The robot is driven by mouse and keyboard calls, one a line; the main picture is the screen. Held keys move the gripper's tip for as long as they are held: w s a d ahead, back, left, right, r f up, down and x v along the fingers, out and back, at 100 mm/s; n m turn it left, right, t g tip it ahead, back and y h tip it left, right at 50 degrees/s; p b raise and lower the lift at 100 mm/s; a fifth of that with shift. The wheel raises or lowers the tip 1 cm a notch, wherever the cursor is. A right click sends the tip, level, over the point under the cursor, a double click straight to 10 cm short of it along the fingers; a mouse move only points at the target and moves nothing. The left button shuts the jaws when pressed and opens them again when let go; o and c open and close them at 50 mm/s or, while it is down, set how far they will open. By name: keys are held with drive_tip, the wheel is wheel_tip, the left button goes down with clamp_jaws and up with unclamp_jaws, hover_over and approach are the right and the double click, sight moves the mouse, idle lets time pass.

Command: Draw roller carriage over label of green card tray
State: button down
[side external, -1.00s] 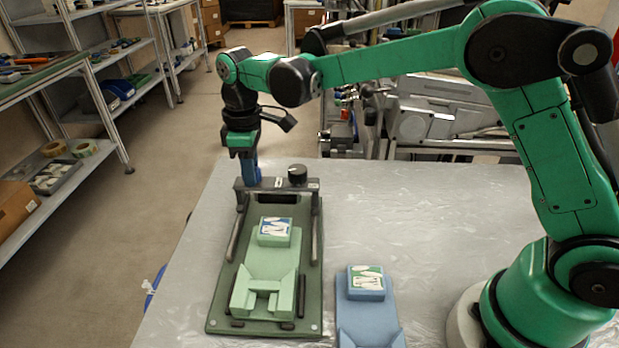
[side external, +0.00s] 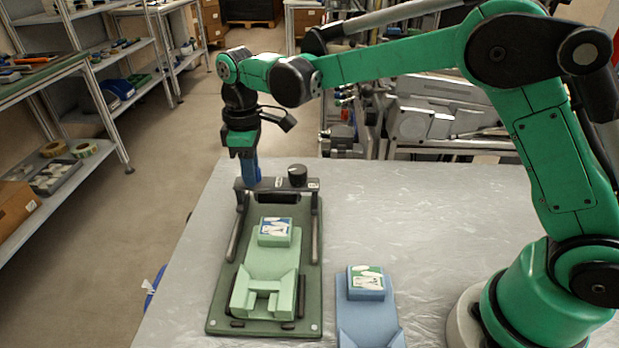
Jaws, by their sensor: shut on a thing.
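The green card tray (side external: 268,262) lies on a dark green base plate (side external: 220,308). Its raised block at the far end carries a label (side external: 275,226) with a blue and white print. The dark roller carriage (side external: 268,185) spans the two side rails at the far end of the plate, beyond the label, with a black knob (side external: 297,174) on its right. My gripper (side external: 250,172) points down at the carriage's left end and is shut on a blue part there, probably a handle of the carriage. The fingertips are small and hard to make out.
A blue tray (side external: 368,318) with its own label (side external: 366,277) lies right of the green one, cut off by the bottom edge. The grey table (side external: 430,215) is clear on the right. Shelves (side external: 100,90) stand at left, away from the table.

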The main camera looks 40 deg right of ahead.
drive_tip(key=s+a, duration=0.5)
drive_tip(key=shift+s+a, duration=0.2)
drive_tip(key=shift+s, duration=0.15)
drive_tip(key=c, duration=0.7)
unclamp_jaws()
drive_tip(key=shift+r, duration=0.15)
wheel_tip(320, 180, up, 5)
drive_tip(key=shift+r, duration=0.2)
